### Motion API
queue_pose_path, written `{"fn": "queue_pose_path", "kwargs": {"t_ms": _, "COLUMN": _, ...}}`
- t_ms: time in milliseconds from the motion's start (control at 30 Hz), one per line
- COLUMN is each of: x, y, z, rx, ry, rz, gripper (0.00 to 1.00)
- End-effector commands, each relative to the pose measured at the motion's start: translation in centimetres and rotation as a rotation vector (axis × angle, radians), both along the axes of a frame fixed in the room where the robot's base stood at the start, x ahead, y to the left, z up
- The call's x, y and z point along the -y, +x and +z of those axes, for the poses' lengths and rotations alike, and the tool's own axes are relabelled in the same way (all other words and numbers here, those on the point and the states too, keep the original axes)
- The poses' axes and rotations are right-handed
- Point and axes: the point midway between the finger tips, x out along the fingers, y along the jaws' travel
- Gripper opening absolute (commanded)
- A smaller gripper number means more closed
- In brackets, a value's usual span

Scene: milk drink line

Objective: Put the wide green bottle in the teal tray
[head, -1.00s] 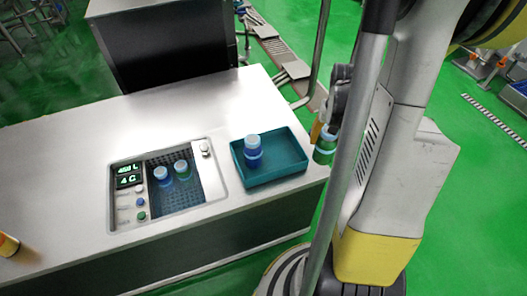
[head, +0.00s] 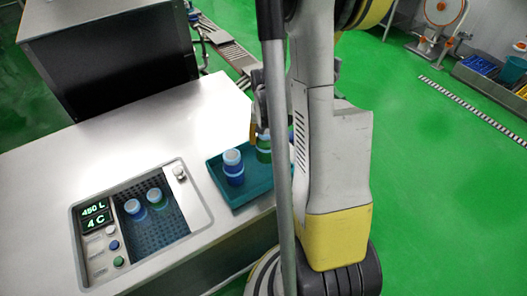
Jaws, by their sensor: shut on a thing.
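My gripper (head: 257,130), partly hidden behind my own arm and a grey pole, is shut on the green bottle (head: 264,156), which has a pale cap. The bottle is upright and shows over the right part of the teal tray (head: 246,199). I cannot tell whether its base touches the tray floor. A blue bottle (head: 233,170) with a pale cap stands in the tray, just left of the green one. The tray's right end is hidden behind the pole and my arm.
The tray lies on a pale counter (head: 120,140). Left of it, a sunken basin (head: 165,237) holds a blue bottle (head: 134,210) and a greenish bottle (head: 157,200), beside a control panel (head: 97,220). A dark box-like machine (head: 110,60) stands behind. Green floor is open at right.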

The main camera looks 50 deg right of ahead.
Motion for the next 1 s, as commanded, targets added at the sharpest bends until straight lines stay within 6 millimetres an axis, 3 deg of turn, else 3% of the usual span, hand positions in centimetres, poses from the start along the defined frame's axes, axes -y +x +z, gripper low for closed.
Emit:
{"fn": "queue_pose_path", "kwargs": {"t_ms": 167, "x": -0.4, "y": 0.5, "z": -1.0, "rx": 0.000, "ry": 0.000, "rz": 0.001, "gripper": 0.17}}
{"fn": "queue_pose_path", "kwargs": {"t_ms": 400, "x": -0.3, "y": 0.5, "z": -4.5, "rx": 0.000, "ry": 0.000, "rz": 0.000, "gripper": 0.17}}
{"fn": "queue_pose_path", "kwargs": {"t_ms": 767, "x": -0.3, "y": 0.5, "z": -4.7, "rx": 0.000, "ry": 0.000, "rz": 0.000, "gripper": 0.17}}
{"fn": "queue_pose_path", "kwargs": {"t_ms": 800, "x": -0.4, "y": 0.5, "z": -4.7, "rx": 0.000, "ry": 0.000, "rz": 0.000, "gripper": 0.61}}
{"fn": "queue_pose_path", "kwargs": {"t_ms": 867, "x": -0.4, "y": 0.5, "z": -4.6, "rx": 0.000, "ry": 0.000, "rz": 0.000, "gripper": 0.80}}
{"fn": "queue_pose_path", "kwargs": {"t_ms": 1000, "x": -0.4, "y": 0.5, "z": -4.6, "rx": 0.000, "ry": 0.000, "rz": 0.000, "gripper": 0.80}}
